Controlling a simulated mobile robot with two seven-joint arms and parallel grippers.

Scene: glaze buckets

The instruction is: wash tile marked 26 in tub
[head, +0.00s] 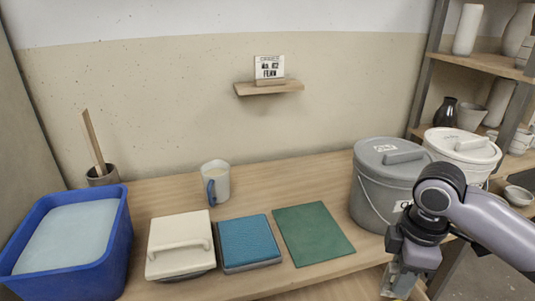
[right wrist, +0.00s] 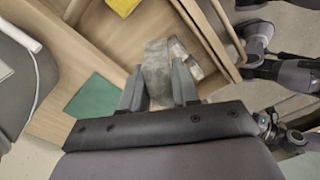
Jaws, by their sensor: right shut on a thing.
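The blue tub (head: 78,278) stands at the left of the bench with pale water (head: 66,236) in it. No tile marked 26 can be made out in either view. My right gripper (head: 398,289) is low at the front right, below the bench top, in front of the grey bucket. In the right wrist view its fingers (right wrist: 159,92) are shut on a grey, mottled thing (right wrist: 158,66) over an open wooden drawer (right wrist: 112,38); I cannot tell what it is. My left gripper is not in view.
A lidded grey bucket (head: 375,190) and white bucket (head: 464,148) stand right. A green sheet (head: 314,234), blue slab (head: 248,240), cream block with handle (head: 180,258) and mug (head: 217,180) are on the bench. A card (head: 269,68) stands on a wall shelf. A yellow thing (right wrist: 122,6) is in the drawer.

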